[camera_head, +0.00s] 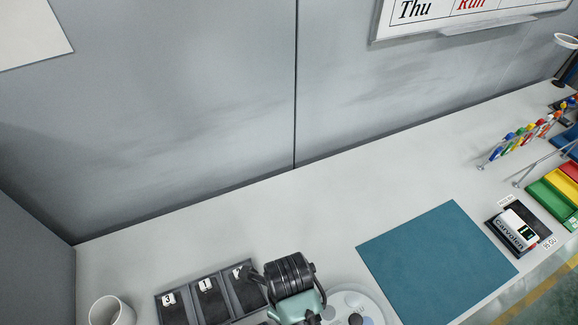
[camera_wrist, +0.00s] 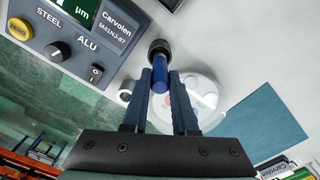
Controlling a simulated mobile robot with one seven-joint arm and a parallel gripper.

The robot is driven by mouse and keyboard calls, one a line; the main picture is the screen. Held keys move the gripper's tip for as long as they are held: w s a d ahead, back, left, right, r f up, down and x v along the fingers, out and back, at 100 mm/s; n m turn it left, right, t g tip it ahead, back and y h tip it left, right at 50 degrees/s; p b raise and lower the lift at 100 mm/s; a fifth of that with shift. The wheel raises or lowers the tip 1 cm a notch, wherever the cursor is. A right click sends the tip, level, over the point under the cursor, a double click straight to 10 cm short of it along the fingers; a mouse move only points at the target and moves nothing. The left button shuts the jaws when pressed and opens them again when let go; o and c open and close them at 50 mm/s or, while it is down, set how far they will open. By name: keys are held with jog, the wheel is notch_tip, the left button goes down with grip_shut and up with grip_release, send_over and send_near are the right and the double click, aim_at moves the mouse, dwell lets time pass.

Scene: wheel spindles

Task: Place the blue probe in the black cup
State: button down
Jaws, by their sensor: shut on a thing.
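My gripper (camera_wrist: 160,75) reaches up the middle of the wrist view, shut on the blue probe (camera_wrist: 159,80). The blue cylinder of the probe shows between the two dark fingers. A round black piece (camera_wrist: 159,47) sits at its far end, past the fingertips. I cannot tell whether this piece is the black cup or the probe's own head. No other black cup can be made out. In the head view my arm hides the gripper and probe.
A grey gauge box (camera_wrist: 75,40) with a knob is close at upper left. A round white plate (camera_wrist: 205,90) lies beyond the right finger. The head view shows a white cup (camera_head: 110,312), dark numbered trays (camera_head: 207,302), a teal mat (camera_head: 435,262) and a small Carvolen device (camera_head: 515,231).

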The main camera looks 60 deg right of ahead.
jog(key=shift+f+p, duration=0.3)
jog(key=shift+f, duration=1.95)
jog(key=shift+f, duration=0.15)
jog(key=c, duration=0.7)
grip_release()
notch_tip(320, 180, up, 12)
jog(key=shift+r, duration=0.2)
